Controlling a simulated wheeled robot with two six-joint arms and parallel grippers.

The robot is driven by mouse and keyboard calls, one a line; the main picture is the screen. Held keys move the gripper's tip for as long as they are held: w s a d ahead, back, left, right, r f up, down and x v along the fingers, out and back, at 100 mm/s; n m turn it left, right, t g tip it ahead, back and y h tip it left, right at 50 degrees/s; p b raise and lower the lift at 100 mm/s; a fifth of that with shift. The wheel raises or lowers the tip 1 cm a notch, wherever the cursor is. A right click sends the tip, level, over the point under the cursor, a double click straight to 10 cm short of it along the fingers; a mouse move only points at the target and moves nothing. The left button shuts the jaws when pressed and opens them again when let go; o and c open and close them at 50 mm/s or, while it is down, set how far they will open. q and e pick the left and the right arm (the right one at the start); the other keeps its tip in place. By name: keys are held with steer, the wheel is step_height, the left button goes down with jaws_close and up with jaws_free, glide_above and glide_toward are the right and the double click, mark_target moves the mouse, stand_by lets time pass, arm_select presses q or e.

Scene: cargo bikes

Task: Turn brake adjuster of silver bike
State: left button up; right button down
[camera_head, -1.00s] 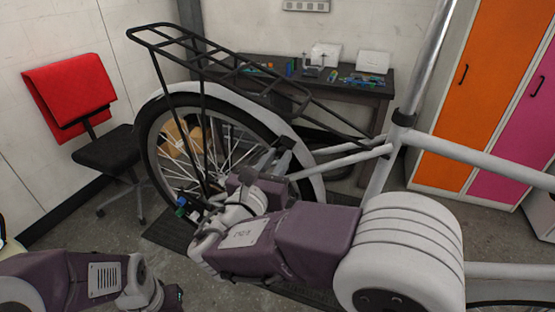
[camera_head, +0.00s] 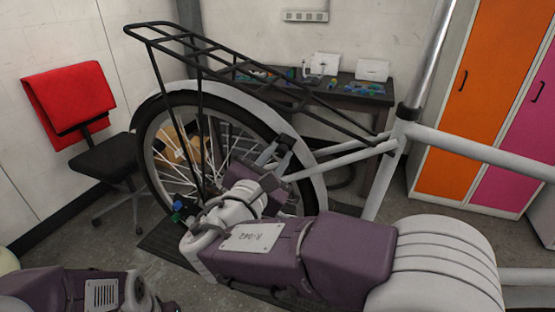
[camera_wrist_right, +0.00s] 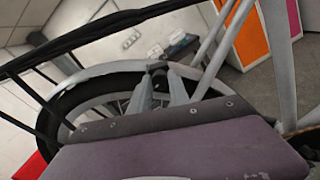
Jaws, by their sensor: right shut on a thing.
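The silver bike (camera_head: 350,158) stands with its rear wheel and black rack towards the left in the head view. My right gripper (camera_head: 284,143) is at the upper right part of the rear wheel, beside the frame's stay. In the right wrist view its two grey fingers (camera_wrist_right: 158,82) are closed around a small dark part (camera_wrist_right: 157,69), which looks like the brake adjuster. The fingers hide most of this part, and its turn angle cannot be told. My left arm shows at the bottom left of the head view, but its gripper fingers are not visible.
The black rack (camera_head: 215,60) overhangs the wheel above my right gripper. A red and black chair (camera_head: 75,110) stands at left. A dark workbench (camera_head: 345,98) with tools is behind the bike. Orange and pink lockers (camera_head: 465,110) stand at right.

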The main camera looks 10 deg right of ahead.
stand_by(0.3)
steer(key=c, duration=1.2)
jaws_free()
steer(key=shift+c, duration=0.2)
steer(key=v, duration=0.9)
steer(key=shift+p, duration=0.35)
steer(key=shift+f, duration=0.1)
